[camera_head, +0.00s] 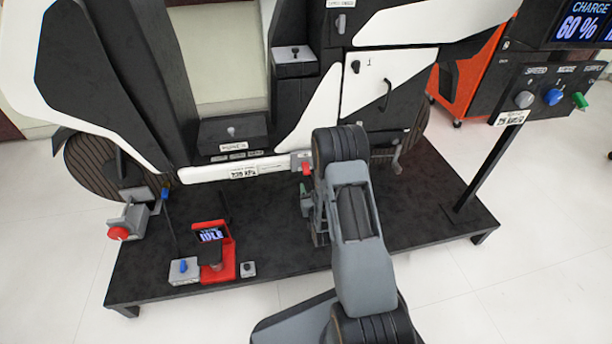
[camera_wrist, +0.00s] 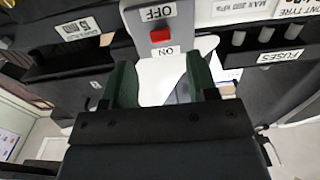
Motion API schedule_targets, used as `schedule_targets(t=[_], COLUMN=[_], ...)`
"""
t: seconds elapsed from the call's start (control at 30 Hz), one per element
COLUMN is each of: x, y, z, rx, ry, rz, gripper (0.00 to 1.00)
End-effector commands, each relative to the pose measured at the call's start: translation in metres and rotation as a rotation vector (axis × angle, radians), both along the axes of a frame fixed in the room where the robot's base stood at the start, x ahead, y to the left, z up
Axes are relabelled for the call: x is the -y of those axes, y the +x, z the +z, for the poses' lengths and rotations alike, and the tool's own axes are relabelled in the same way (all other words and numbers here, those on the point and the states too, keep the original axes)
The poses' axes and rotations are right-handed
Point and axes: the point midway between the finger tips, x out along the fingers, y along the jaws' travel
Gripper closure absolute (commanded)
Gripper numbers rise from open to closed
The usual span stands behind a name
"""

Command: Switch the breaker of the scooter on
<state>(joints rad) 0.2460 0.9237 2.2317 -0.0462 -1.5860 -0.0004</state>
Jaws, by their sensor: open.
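The breaker's red switch (camera_wrist: 160,35) shows at the top middle of the wrist view, between an OFF label (camera_wrist: 155,12) and an ON label (camera_wrist: 166,52), both upside down. I cannot tell which way it is set. In the head view the red switch (camera_head: 306,169) sits at the lower edge of the scooter's body, just left of my arm. My gripper (camera_wrist: 160,70) is open and empty, its green fingers apart on either side of the ON label. The switch lies ahead of the gap, with no contact visible. In the head view my arm largely hides the gripper.
A FUSES panel (camera_wrist: 280,57) lies to the right in the wrist view. In the head view, a red stand (camera_head: 222,250) and a blue-switch box (camera_head: 184,270) stand on the black platform (camera_head: 290,262). A control post (camera_head: 490,165) rises at right.

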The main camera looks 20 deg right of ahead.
Motion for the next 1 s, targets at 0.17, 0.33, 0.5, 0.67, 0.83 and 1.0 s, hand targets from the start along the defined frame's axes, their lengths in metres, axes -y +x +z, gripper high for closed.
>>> schedule_targets(t=[0.17,0.33,0.5,0.67,0.83,1.0], x=[0.007,0.012,0.015,0.016,0.017,0.017], y=[0.034,0.059,0.074,0.08,0.082,0.082], z=[-0.002,-0.002,-0.001,0.0,0.0,0.0], rx=[0.003,0.002,0.001,-0.001,-0.001,-0.001], ry=[-0.001,0.0,0.0,0.0,0.0,0.0], rz=[0.001,0.0,0.0,0.0,0.0,0.0], gripper=[0.47,0.47,0.47,0.47,0.47,0.51])
